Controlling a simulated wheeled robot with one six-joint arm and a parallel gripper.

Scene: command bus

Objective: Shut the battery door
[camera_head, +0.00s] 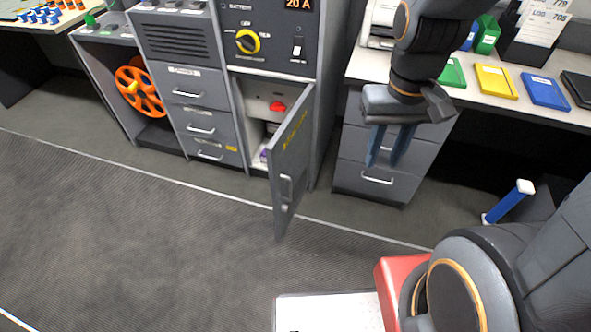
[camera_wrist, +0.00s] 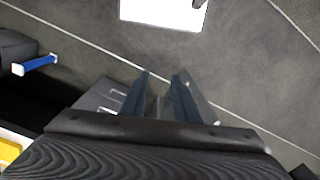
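The battery door (camera_head: 290,160) is a grey panel with yellow lettering and a pale handle. It stands wide open, swung out from the cabinet below the control panel into the aisle. Inside the open compartment (camera_head: 255,90) are a red item (camera_head: 277,106) and some partly hidden things. My gripper (camera_head: 388,163) points down to the right of the door, in front of the right-hand drawers, apart from the door. Its two blue-grey fingers are parted with nothing visible between them. In the wrist view my gripper (camera_wrist: 160,82) shows the same gap; a grey panel beside it may be the door.
A drawer unit (camera_head: 370,165) stands under the right desk, behind my gripper. Drawers (camera_head: 200,120) adjoin the compartment on the left, with an orange wheel (camera_head: 140,92) beyond. A blue-handled item (camera_head: 508,202) is at the right. The floor (camera_head: 120,240) left of the door is clear.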

